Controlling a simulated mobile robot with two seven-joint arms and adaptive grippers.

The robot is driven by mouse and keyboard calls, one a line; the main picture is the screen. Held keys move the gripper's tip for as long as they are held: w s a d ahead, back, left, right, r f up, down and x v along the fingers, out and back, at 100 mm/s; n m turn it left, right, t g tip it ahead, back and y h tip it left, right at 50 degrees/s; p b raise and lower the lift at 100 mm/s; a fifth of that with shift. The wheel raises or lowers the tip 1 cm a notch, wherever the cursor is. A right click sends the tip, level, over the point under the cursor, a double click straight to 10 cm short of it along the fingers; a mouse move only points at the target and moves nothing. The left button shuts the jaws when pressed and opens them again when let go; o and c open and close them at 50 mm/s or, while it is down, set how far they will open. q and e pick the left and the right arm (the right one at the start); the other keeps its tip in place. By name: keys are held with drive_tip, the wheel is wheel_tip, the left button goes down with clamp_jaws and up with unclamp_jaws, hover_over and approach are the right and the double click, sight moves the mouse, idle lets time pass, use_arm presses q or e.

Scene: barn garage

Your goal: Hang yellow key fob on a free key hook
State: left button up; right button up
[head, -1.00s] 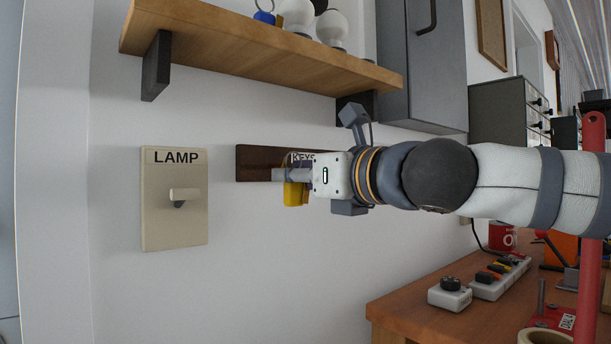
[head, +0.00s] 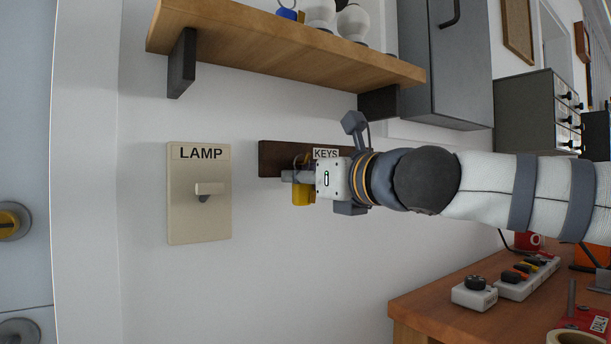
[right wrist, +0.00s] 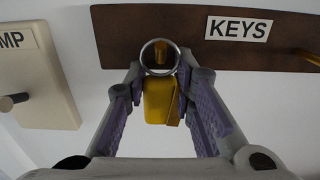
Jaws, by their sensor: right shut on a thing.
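The yellow key fob (head: 303,194) hangs below my right gripper's fingers in the head view. My right gripper (head: 292,176) is shut on it, in front of the dark wooden key board (head: 273,157) on the wall. In the right wrist view, the fob (right wrist: 160,100) lies between the fingertips (right wrist: 160,72), its metal ring (right wrist: 143,58) upright above it. A brass hook (right wrist: 159,52) shows through the ring; I cannot tell whether the ring is around it or only in front. Another brass hook (right wrist: 309,57), bare, is at the board's right. My left gripper is out of view.
A lamp switch plate (head: 199,222) is on the wall left of the board. A wooden shelf (head: 290,45) with objects on it juts out above. A workbench (head: 420,304) with a power strip (head: 527,280) stands at lower right.

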drive_tip(key=shift+w+f, duration=0.1)
drive_tip(key=shift+f, duration=0.3)
drive_tip(key=o, duration=1.1)
drive_tip(key=shift+a, duration=0.1)
drive_tip(key=shift+c, duration=0.2)
drive_tip(key=shift+w, duration=0.1)
